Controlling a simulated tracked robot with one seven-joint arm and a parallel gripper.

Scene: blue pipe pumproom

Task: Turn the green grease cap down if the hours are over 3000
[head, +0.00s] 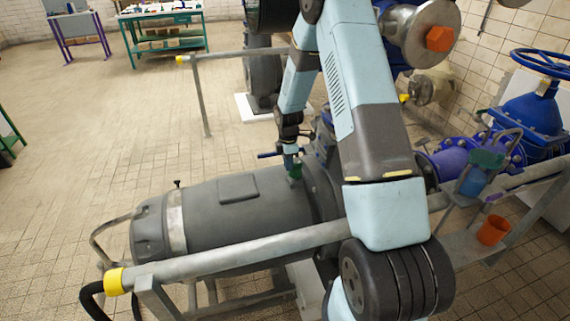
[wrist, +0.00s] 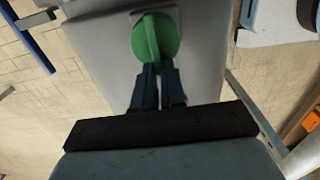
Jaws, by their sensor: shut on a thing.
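The green grease cap (wrist: 156,40) stands on top of the grey pump motor (head: 240,205), near its right end. My gripper (wrist: 158,70) is shut on the cap, with both dark fingers meeting its near side in the wrist view. In the head view my gripper (head: 291,160) reaches down to the cap (head: 295,172) from above, and the fingers partly hide it. No hours reading can be made out in either view.
A grey rail with a yellow end (head: 115,281) runs in front of the motor. Blue valves (head: 535,112) and an orange cup (head: 493,230) are at the right. A green workbench (head: 165,42) stands at the back.

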